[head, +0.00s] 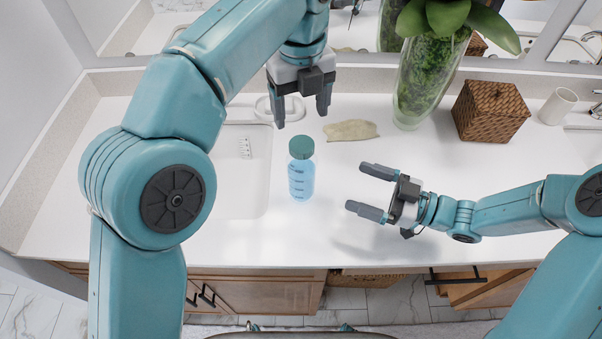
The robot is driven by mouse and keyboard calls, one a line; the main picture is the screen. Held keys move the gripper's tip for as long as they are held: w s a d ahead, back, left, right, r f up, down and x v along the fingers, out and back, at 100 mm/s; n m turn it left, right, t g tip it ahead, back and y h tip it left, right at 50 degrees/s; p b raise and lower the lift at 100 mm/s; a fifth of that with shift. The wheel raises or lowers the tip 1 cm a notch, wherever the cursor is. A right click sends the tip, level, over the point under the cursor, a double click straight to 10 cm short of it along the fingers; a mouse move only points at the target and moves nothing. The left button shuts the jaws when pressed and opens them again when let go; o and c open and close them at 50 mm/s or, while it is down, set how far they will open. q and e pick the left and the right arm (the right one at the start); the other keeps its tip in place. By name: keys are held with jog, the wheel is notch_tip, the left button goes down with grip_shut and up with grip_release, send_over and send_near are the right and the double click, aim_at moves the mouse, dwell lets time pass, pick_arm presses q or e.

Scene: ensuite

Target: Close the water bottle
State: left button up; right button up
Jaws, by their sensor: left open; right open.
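The water bottle (301,182) is light blue and translucent with dark markings. It stands upright on the white counter, right of the sink basin. A dark green cap (301,147) sits at its top; I cannot tell how tightly it is on. My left gripper (301,117) is open, points down and is above and behind the bottle in the picture, apart from the cap. My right gripper (358,189) is open and empty, to the right of the bottle, with its fingers pointing left toward it and a gap between.
A pale green dish (351,130) lies behind the bottle. A glass vase with a plant (428,80), a brown woven box (489,110) and a white cup (557,106) stand at the back right. A sink basin (240,180) is on the left.

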aim_at(294, 164)
pick_arm(q)
jog(key=shift+s+d+r, duration=0.15)
jog(key=shift+s, duration=0.25)
jog(key=shift+w, duration=0.25)
pick_arm(e)
jog(key=x, duration=1.6)
jog(key=shift+r, duration=0.1)
pick_arm(q)
jog(key=shift+s, duration=0.1)
pick_arm(e)
jog(key=shift+s, duration=0.1)
